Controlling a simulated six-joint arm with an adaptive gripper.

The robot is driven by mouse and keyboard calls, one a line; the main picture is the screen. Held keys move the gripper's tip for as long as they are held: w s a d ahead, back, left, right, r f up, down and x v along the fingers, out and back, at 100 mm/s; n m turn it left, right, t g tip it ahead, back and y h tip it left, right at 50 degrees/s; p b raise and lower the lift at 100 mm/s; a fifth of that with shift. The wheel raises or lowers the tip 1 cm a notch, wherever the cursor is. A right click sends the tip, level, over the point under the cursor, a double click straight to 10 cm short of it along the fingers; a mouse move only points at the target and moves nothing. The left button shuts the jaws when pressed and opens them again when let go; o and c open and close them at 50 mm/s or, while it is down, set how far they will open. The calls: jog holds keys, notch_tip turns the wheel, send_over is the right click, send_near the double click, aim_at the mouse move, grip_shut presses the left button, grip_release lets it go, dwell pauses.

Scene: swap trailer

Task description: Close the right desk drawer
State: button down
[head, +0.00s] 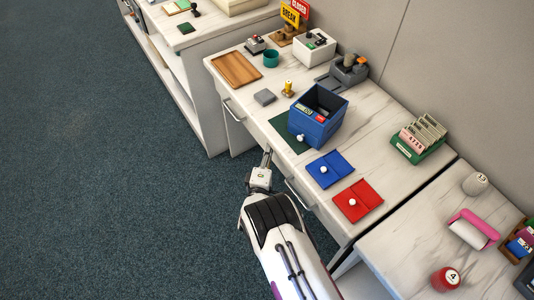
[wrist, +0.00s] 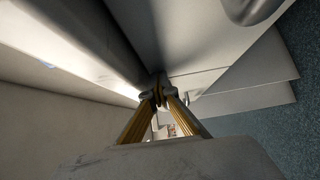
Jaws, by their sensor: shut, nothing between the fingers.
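The right desk drawer has a bar handle (head: 300,193) on its front, beside my arm in the head view. Its front runs along the desk's near side, partly hidden by my arm; I cannot tell how far it stands out. My gripper (head: 266,158) is at the desk's front edge, left of that handle. In the wrist view my gripper (wrist: 158,92) has its fingertips together with nothing between them, close to pale panels. A grey rounded part, perhaps a handle (wrist: 250,8), shows at the top right there. I cannot tell whether the fingertips touch a panel.
The left drawer handle (head: 233,110) is farther along the desk. On the desk stand a blue bin (head: 318,126), a blue pad (head: 330,168), a red pad (head: 358,201), a wooden tray (head: 237,69) and a card holder (head: 418,140). The carpet (head: 120,190) at left is clear.

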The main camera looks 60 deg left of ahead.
jog(key=shift+w+d+r, duration=0.1)
jog(key=shift+w+d, duration=0.05)
jog(key=shift+w, duration=0.15)
